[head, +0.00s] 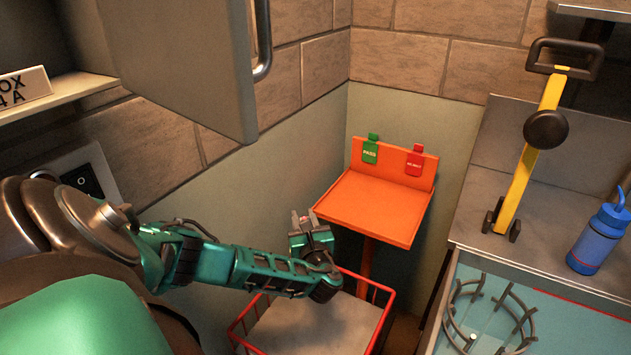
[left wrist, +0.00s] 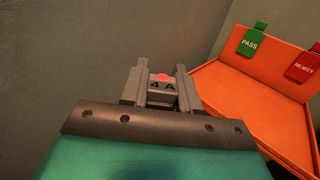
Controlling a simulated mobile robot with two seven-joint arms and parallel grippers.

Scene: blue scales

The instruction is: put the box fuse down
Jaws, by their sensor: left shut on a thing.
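The box fuse (left wrist: 161,91) is a small dark block with "4 A" on it and a pink-red dot on top. My left gripper (left wrist: 160,88) is shut on it, with one finger on each side. In the head view my left gripper (head: 303,222) is just left of the orange tray stand (head: 372,212), and the pink dot of the fuse shows small between the fingers. The fuse appears to be held up, clear of any surface. My right gripper is not in view.
The orange stand has a green PASS tag (head: 370,149) and a red REJECT tag (head: 414,160) on its back panel. A red wire basket (head: 376,330) is below. A grey cabinet door (head: 180,60) hangs open above left. A blue bottle (head: 598,240) and yellow-handled tool (head: 536,140) stand right.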

